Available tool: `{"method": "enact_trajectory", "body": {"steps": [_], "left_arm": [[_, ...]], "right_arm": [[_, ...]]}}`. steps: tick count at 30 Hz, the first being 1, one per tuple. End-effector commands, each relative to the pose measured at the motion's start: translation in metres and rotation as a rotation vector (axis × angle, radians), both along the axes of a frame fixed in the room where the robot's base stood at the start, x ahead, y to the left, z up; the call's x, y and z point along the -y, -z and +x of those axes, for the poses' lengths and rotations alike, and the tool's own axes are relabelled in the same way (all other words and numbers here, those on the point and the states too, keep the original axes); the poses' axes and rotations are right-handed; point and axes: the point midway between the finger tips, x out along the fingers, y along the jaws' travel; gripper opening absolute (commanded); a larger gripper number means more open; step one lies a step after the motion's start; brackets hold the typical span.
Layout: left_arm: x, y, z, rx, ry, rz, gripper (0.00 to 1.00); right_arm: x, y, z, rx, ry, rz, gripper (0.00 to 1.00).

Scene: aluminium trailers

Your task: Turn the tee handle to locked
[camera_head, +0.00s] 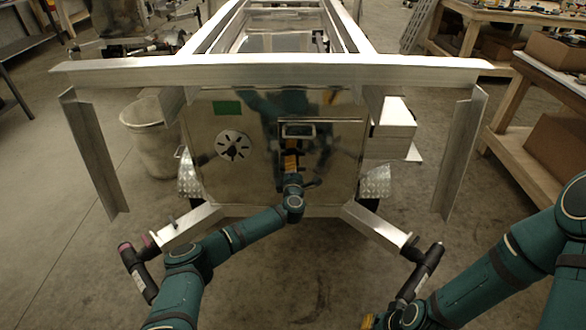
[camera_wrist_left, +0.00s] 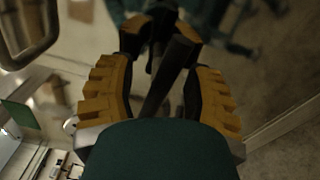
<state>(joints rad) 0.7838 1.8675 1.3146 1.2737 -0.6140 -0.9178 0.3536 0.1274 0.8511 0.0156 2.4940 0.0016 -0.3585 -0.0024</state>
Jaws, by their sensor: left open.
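The shiny metal front panel (camera_head: 225,180) of an aluminium trailer faces me. A framed rectangular latch plate (camera_head: 298,130) sits on its upper middle. My left gripper (camera_head: 291,158) is just below this plate, in front of the panel, with its yellow fingers pointing up. In the left wrist view its fingers (camera_wrist_left: 165,75) are spread apart. A dark bar (camera_wrist_left: 170,75) shows between them; I cannot tell whether it is the tee handle or whether the fingers touch it. The handle is not clear in the head view. My right gripper (camera_head: 369,321) is low, partly cut off by the bottom edge.
A round slotted vent (camera_head: 233,146) and a green label (camera_head: 227,108) are on the panel's left side. Aluminium frame rails (camera_head: 270,73) cross above, with angled uprights at both sides. A bin (camera_head: 145,125) stands behind at left. Wooden workbenches (camera_head: 520,150) line the right.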

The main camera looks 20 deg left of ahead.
Motion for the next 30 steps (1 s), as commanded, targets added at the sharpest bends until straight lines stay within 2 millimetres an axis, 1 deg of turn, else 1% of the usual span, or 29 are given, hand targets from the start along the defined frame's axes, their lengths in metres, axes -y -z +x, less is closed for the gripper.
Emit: {"method": "enact_trajectory", "body": {"steps": [4,13,14,15,18,30], "left_arm": [[-0.0018,0.0002,0.0075,0.000,0.001,0.000,0.51],[-0.0025,-0.0004,0.0088,0.000,0.000,0.000,0.51],[-0.0024,-0.0004,0.0089,0.000,0.000,0.000,0.46],[-0.0024,-0.0004,0.0088,0.000,0.000,0.000,0.32],[-0.0024,-0.0003,0.0088,0.000,0.000,0.000,0.00],[-0.0018,-0.0008,0.0087,-0.004,0.002,0.015,0.00]], "right_arm": [[0.0001,0.0026,0.0006,0.001,0.000,0.000,0.00],[0.0000,0.0024,0.0006,0.002,0.001,0.000,0.00],[0.0000,0.0024,0.0006,0.002,0.001,0.000,0.00],[0.0000,0.0024,0.0006,0.002,0.001,0.000,0.00],[0.0000,0.0024,0.0006,0.002,0.001,0.000,0.00],[0.0000,0.0017,0.0003,0.001,0.000,0.000,0.00]]}}
